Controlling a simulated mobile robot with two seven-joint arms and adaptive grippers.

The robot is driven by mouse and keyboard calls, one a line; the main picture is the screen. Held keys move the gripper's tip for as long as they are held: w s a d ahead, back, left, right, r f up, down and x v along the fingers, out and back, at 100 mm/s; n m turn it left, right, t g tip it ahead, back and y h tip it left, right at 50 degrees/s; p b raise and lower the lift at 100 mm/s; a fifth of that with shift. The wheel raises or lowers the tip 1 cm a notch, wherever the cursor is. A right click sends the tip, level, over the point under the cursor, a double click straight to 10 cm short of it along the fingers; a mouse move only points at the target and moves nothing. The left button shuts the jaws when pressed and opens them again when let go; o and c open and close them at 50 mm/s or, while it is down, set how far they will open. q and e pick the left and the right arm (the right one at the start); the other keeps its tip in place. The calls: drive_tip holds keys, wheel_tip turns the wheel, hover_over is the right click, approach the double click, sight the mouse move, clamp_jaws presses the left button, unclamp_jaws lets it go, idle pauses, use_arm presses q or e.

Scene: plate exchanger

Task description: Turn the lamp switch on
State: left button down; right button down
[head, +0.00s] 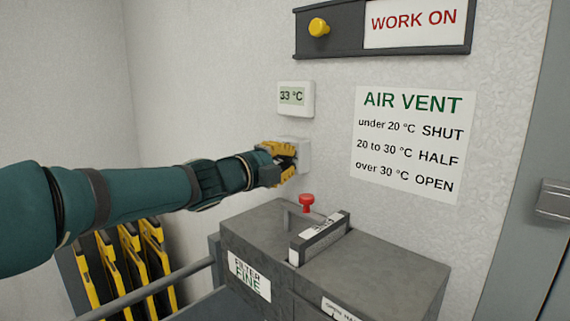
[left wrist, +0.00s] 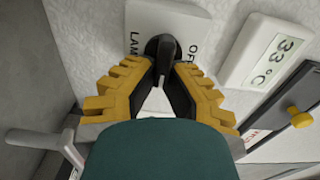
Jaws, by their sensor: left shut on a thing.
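The lamp switch is a white plate (head: 304,156) on the wall below the thermometer display, mostly hidden by my left gripper (head: 287,160) in the head view. In the left wrist view the plate (left wrist: 152,14) carries lettering, "LAM…" at the left and "OF…" at the right, partly covered. Its black knob (left wrist: 165,50) stands between the yellow-backed fingers of my left gripper (left wrist: 165,72), which is shut on it. Any other marking is hidden by the fingers. My right gripper is not in view.
A display (head: 294,97) reads 33 °C. An AIR VENT sign (head: 412,143) and a WORK ON panel (head: 345,28) with a yellow knob are on the wall. Yellow-edged plates (head: 128,245) stand lower left.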

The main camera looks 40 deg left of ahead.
use_arm(q)
drive_tip(key=shift+a+r, duration=0.1)
drive_tip(key=shift+r, duration=0.1)
idle(0.3)
drive_tip(key=c, duration=1.1)
unclamp_jaws()
drive_tip(key=shift+o, duration=0.4)
drive_tip(key=shift+w+f, duration=0.2)
drive_tip(key=shift+w, duration=0.05)
drive_tip(key=s+a, duration=0.1)
drive_tip(key=s, duration=1.1)
